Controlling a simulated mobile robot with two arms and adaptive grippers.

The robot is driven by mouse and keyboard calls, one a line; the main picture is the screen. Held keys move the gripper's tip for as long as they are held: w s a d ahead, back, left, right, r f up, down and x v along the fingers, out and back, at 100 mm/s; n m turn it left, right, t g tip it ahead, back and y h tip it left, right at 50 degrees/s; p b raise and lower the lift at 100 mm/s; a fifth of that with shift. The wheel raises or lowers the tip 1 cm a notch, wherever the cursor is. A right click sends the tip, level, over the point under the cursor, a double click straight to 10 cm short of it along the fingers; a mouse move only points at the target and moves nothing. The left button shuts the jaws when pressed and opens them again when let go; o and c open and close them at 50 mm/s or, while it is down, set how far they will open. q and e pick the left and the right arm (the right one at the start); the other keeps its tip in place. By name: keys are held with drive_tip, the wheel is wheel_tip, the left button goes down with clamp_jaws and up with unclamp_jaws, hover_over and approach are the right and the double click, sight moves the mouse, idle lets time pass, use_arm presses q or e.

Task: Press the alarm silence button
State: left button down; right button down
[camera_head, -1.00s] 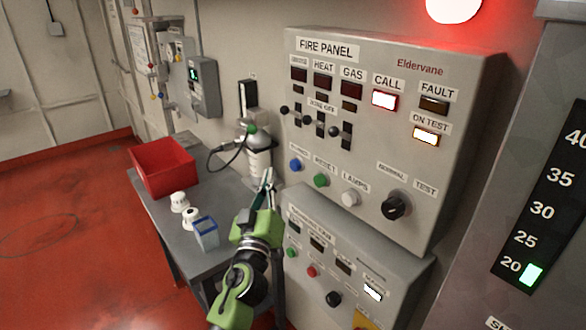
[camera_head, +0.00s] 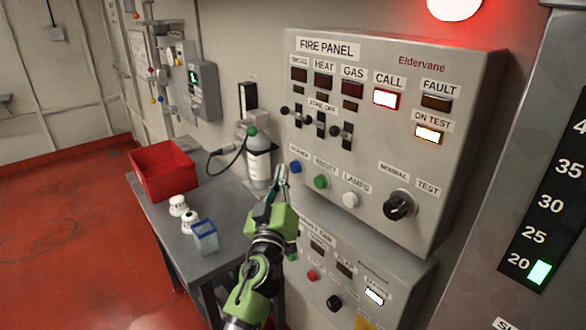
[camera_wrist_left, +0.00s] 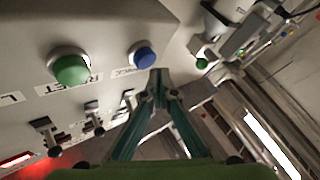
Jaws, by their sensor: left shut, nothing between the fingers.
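The fire panel (camera_head: 375,130) is a grey wall box with a row of blue, green and white buttons. The blue button (camera_head: 295,167) is leftmost in that row; its small label is hard to read, but it appears to be the silence button. The blue button also shows in the left wrist view (camera_wrist_left: 145,58), beside the green RESET button (camera_wrist_left: 71,68). My left gripper (camera_head: 282,170) is shut and empty, its tips just left of the blue button. In the left wrist view its tips (camera_wrist_left: 159,76) appear just off the button's edge; contact cannot be told. My right gripper is out of view.
A lower grey box (camera_head: 392,275) with more buttons and a knob sits below the panel. A grey table (camera_head: 232,200) at left holds a red bin (camera_head: 162,170), white detectors and a blue-rimmed container (camera_head: 204,238). A grey cylinder (camera_head: 258,160) stands behind my gripper.

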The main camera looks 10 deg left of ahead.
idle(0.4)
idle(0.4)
use_arm(q)
drive_tip(key=shift+w+d+b, duration=0.25)
drive_tip(key=shift+w+b, duration=0.1)
drive_tip(key=shift+b, duration=0.05)
drive_tip(key=shift+w+d, duration=0.1)
drive_tip(key=shift+w, duration=0.05)
idle(0.4)
drive_tip(key=shift+w+d+b, duration=0.35)
drive_tip(key=shift+w+b, duration=0.05)
drive_tip(key=shift+b, duration=0.2)
idle(0.6)
drive_tip(key=shift+s, duration=0.1)
drive_tip(key=shift+s+a+p, duration=0.4)
drive_tip(key=shift+s+a, duration=0.25)
drive_tip(key=shift+s, duration=0.1)
